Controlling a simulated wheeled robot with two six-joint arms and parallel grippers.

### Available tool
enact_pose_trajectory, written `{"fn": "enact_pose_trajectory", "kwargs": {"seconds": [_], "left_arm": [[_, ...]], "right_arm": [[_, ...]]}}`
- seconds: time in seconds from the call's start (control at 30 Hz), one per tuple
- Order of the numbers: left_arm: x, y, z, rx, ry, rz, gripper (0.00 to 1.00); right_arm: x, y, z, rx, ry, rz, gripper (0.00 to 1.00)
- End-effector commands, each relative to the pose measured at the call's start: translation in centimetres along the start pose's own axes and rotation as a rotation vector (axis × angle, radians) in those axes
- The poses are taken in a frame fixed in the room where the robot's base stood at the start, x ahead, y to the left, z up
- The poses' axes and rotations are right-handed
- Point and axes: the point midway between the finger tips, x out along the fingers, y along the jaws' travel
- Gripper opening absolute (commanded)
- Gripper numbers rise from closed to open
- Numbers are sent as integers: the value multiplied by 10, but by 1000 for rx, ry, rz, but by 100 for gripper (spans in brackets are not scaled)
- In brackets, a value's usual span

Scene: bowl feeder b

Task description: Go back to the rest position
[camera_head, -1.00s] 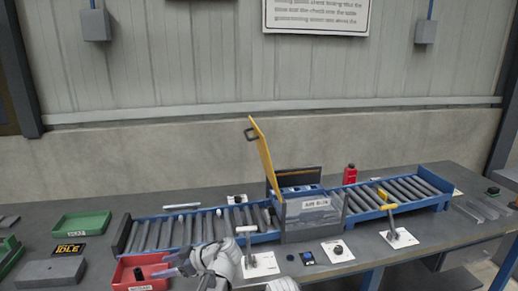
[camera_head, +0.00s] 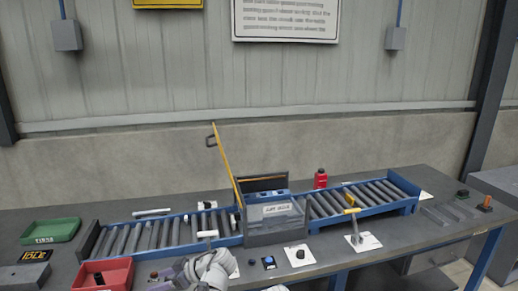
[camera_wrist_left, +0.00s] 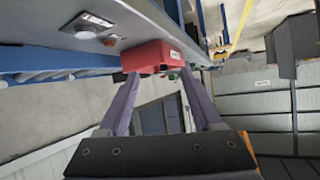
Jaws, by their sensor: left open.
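My left gripper (camera_head: 168,274) is low in the head view, its jaws open with nothing seen between them. It is right of the red tray (camera_head: 122,274) and apart from it, in front of the roller conveyor. In the left wrist view its two purple fingers (camera_wrist_left: 160,95) stand apart, with a red tray (camera_wrist_left: 150,54) beyond the tips. My pale left wrist covers part of the bench front. My right gripper is not in view.
A roller conveyor (camera_head: 135,238) runs along the bench through a grey box (camera_head: 275,222) with a raised yellow lid (camera_head: 224,165). A green tray (camera_head: 50,231) sits at left. A black knob (camera_head: 297,251) and a lever (camera_head: 355,228) stand at the front. A red bottle (camera_head: 320,179) is behind.

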Motion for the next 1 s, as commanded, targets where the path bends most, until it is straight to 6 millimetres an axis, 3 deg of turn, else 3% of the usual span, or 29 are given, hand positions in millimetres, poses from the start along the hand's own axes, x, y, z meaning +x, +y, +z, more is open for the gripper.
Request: {"fn": "enact_pose_trajectory", "kwargs": {"seconds": [0.27,0.47,0.63,0.8,1.0], "left_arm": [[-16,-9,27,198,-118,35,66],[-39,-21,60,448,-256,107,66],[-74,-40,101,770,-418,245,66],[-127,-69,146,1173,-583,498,66],[-170,-92,176,1460,-669,747,66]], "right_arm": [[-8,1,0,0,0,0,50],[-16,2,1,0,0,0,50],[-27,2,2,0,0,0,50],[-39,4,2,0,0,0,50],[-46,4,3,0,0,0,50]]}}
